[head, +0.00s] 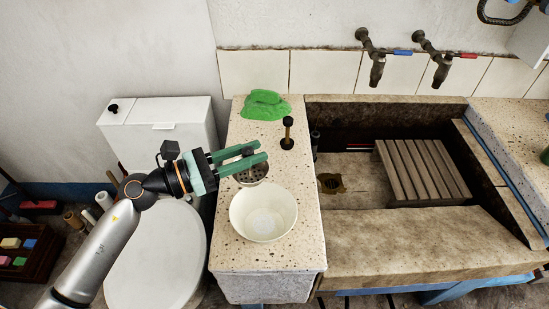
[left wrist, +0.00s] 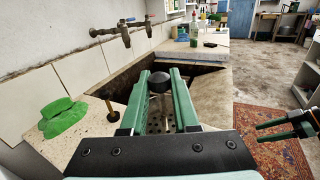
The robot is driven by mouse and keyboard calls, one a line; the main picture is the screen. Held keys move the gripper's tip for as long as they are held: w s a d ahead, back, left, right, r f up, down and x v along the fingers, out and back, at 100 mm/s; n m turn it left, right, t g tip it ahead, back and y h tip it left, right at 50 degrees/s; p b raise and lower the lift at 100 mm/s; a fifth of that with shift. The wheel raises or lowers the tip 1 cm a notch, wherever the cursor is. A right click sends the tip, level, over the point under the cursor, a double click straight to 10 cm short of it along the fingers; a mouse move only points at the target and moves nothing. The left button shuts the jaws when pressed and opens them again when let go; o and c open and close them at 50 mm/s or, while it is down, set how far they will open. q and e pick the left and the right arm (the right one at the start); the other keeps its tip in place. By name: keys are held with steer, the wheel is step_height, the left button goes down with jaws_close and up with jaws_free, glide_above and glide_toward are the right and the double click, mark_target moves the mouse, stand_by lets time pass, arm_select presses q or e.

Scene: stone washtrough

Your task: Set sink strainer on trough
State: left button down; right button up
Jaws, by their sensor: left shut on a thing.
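My left gripper (head: 264,154) is shut on the sink strainer (head: 253,176), a small perforated metal cup, above the speckled stone ledge beside the trough. In the left wrist view, the strainer's dark round knob (left wrist: 160,82) sits between the green fingers, with the holed basket below. I cannot tell whether the strainer touches the ledge.
A cream bowl (head: 263,212) stands on the ledge just in front of the strainer. A green cloth (head: 265,105) and a dark-knobbed upright item (head: 287,132) are behind. A slatted wooden rack (head: 423,170) fills the trough's right; two taps (head: 376,65) hang above.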

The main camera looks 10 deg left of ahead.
arm_select(q)
steer(key=shift+n+t+y, duration=0.7)
steer(key=shift+t+y, duration=0.2)
steer(key=w+f+b, duration=0.5)
steer(key=w, duration=0.1)
steer(key=w+a+f+b, duration=0.1)
steer(key=w+f+b, duration=0.3)
steer(key=w+f, duration=0.1)
steer(key=w+f+b, duration=0.5)
steer(key=w, duration=0.2)
steer(key=shift+a+f+b, duration=0.15)
steer(key=shift+a+b, duration=0.1)
steer(key=shift+b, duration=0.05)
steer(key=shift+f, duration=0.2)
arm_select(e)
step_height(320, 180, down, 11)
steer(key=w+a, duration=0.1)
steer(key=a, duration=0.1)
steer(key=shift+w+a+n+y, duration=0.25)
steer(key=shift+a+n+y, duration=0.05)
steer(key=shift+a+y, duration=0.1)
steer(key=shift+d+r, duration=0.1)
